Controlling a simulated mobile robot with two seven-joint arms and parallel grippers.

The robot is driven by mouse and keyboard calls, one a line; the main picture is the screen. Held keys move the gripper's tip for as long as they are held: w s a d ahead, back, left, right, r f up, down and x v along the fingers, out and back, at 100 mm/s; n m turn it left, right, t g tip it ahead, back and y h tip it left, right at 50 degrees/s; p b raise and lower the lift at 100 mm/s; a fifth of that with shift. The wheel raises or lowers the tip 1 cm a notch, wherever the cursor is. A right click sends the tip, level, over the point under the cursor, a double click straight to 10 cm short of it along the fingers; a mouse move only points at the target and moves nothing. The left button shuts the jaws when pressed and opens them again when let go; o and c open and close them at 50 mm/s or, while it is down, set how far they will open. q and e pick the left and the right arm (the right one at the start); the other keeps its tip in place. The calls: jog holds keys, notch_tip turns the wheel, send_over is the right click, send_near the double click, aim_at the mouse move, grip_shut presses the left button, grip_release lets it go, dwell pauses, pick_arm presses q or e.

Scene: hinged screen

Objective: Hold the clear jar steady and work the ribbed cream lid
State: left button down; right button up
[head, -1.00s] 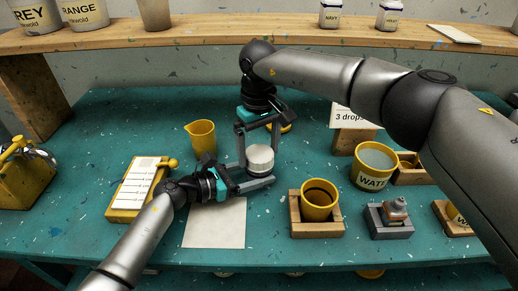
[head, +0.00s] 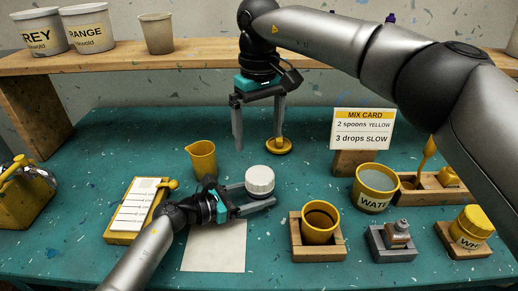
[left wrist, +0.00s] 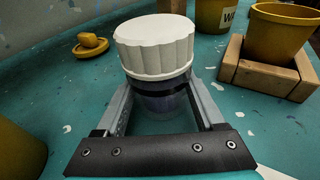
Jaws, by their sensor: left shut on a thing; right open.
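The ribbed cream lid (head: 260,179) sits on top of the clear jar (left wrist: 165,100), which stands upright on the teal bench. In the head view the lid and gripper hide most of the jar. My left gripper (head: 260,197) is shut on the jar body below the lid, one finger on each side. The lid (left wrist: 155,45) fills the upper middle of the left wrist view and looks level. My right gripper (head: 258,142) is open and empty, above and behind the lid, fingers pointing down and clear of it.
A yellow knobbed disc (head: 279,146) lies behind the jar. A yellow jug (head: 202,158) stands to its left. A yellow cup in a wooden holder (head: 317,252) and the water pot (head: 375,190) stand to its right. White paper (head: 215,250) lies in front.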

jog(key=shift+r, duration=0.5)
